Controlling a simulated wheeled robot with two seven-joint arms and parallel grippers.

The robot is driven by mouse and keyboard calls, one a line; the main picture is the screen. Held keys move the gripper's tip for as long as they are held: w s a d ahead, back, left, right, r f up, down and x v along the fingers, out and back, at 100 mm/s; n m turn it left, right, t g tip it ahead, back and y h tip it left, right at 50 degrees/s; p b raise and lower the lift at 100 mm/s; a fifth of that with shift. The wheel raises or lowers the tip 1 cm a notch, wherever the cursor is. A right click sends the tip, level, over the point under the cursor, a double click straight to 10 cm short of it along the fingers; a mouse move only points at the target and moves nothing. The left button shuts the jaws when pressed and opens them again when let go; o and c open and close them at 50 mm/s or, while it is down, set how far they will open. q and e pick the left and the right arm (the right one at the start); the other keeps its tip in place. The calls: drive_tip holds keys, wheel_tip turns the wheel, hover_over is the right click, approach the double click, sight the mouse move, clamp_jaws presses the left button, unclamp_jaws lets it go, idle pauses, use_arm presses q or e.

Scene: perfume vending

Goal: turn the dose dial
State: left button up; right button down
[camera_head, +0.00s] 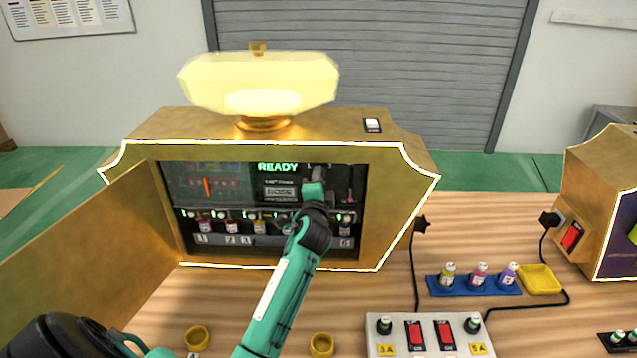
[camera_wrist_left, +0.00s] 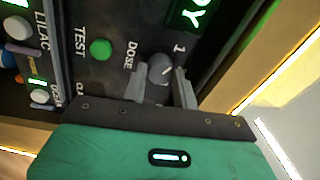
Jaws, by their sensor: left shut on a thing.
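The dose dial (camera_wrist_left: 161,67) is a grey round knob on the dark panel, with a light pointer line towards the upper right. The word DOSE stands to its left and a 1 above it in the left wrist view. My left gripper (camera_wrist_left: 161,90) has one finger on each side of the dial and is shut on it. In the head view my left gripper (camera_head: 314,180) reaches into the open gold machine (camera_head: 400,200) at the upper right of its panel and hides the dial. My right gripper is not in view.
A green TEST button (camera_wrist_left: 100,49) sits beside the dial. A lit READY display (camera_head: 277,168) is above. The open door (camera_head: 100,240) stands at the left. A blue rack (camera_head: 470,291), a yellow tray (camera_head: 541,280) and a switch box (camera_head: 430,349) stand at the right.

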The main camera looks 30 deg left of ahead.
use_arm(q)
drive_tip(key=shift+f, duration=0.1)
drive_tip(key=o, duration=1)
drive_tip(key=shift+c, duration=0.2)
drive_tip(key=b+v, duration=0.3)
drive_tip(key=v, duration=1.1)
drive_tip(key=shift+a, duration=0.1)
